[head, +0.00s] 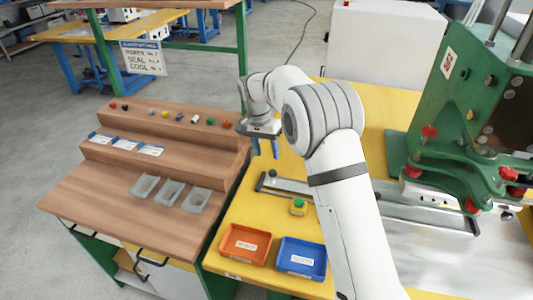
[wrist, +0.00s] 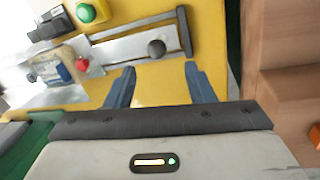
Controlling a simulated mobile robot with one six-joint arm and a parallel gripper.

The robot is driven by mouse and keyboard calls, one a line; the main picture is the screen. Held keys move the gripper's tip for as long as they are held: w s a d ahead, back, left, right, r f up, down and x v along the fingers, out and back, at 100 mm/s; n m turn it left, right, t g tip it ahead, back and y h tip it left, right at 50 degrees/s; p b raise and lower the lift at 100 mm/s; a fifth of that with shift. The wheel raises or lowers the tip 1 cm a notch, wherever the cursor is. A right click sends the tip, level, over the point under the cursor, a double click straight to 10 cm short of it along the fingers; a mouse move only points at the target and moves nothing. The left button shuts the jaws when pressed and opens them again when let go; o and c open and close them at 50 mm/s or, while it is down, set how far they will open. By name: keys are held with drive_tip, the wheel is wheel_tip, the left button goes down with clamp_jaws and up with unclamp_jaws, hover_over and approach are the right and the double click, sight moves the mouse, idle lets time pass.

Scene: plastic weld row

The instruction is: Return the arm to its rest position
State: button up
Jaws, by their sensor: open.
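My gripper (head: 264,149) hangs at the end of my white arm, over the left edge of the yellow table (head: 228,222), beside the wooden stepped shelf. In the wrist view its two blue-grey fingers (wrist: 160,70) stand apart with nothing between them. Beyond the fingertips lie bare yellow tabletop and a metal slide frame (wrist: 183,32) with a black knob (wrist: 156,48). My gripper looks clear of everything around it.
A green press (head: 440,120) stands right. The wooden bench (head: 90,205) at left holds three clear trays (head: 170,192). My arm hides part of the table.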

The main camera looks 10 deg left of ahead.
idle(0.3)
drive_tip(key=s+d+r+n+t+y+p, duration=0.1)
drive_tip(key=s+d+r, duration=0.55)
drive_tip(key=d, duration=0.25)
drive_tip(key=s+d+r+n+p, duration=0.1)
drive_tip(key=s+d+r, duration=0.55)
drive_tip(key=d, duration=0.25)
drive_tip(key=s+d+t, duration=0.1)
drive_tip(key=s+d, duration=0.3)
drive_tip(key=s, duration=0.5)
drive_tip(key=s+d+n+t+y+p, duration=0.1)
drive_tip(key=s+d, duration=0.3)
drive_tip(key=s, duration=0.6)
drive_tip(key=shift+d+n, duration=0.3)
drive_tip(key=shift+d, duration=0.05)
